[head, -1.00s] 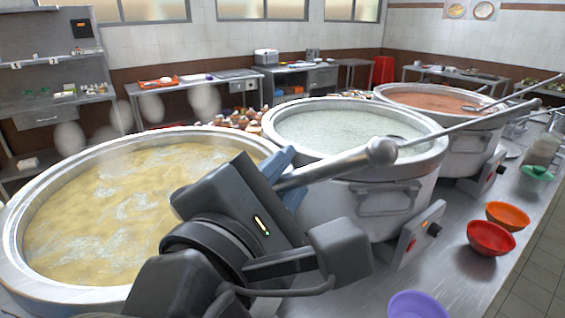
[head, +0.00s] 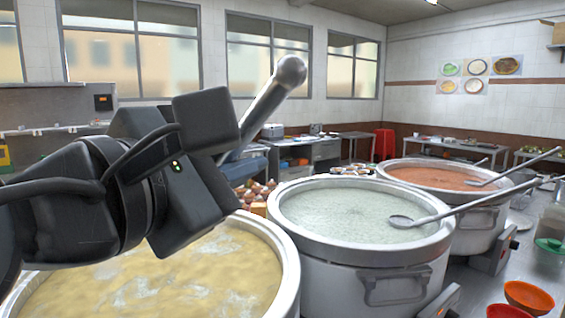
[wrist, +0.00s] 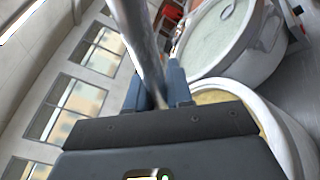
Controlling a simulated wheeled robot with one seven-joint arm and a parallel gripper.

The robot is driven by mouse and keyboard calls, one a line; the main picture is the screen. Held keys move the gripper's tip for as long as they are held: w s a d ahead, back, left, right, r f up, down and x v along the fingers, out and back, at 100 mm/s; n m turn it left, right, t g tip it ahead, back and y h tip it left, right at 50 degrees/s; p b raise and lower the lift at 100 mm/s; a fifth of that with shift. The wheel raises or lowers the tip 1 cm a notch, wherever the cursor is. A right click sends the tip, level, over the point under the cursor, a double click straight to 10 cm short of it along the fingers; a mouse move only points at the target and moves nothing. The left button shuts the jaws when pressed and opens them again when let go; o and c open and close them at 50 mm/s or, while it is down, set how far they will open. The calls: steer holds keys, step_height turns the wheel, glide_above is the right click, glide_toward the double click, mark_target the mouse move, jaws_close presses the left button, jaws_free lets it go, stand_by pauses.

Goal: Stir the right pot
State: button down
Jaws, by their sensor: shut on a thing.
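Three big metal pots stand in a row. The right pot (head: 478,218), at the back, holds orange-red soup with a ladle (head: 510,170) resting in it. The middle pot (head: 345,277) holds pale congee and another ladle (head: 440,214). The left pot (head: 287,265) holds yellowish congee. My gripper (head: 232,150) is above the left pot, well away from the right pot. It is shut on a thick metal handle (head: 265,105) with a round knob, tilted up to the right. The handle also passes between the blue fingers in the wrist view (wrist: 143,45). Its other end is hidden.
An orange bowl (head: 529,297), a red bowl (head: 508,312) and a green-lidded container (head: 550,244) stand on the counter at right. Ladle handles stick out over the right side of the middle and right pots. The air above those pots is otherwise clear.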

steer(key=w+a+g+h, duration=0.2)
steer(key=a, duration=0.8)
step_height(320, 180, down, 16)
steer(key=b, duration=0.7)
steer(key=shift+a+r, duration=0.15)
steer(key=shift+a, duration=0.1)
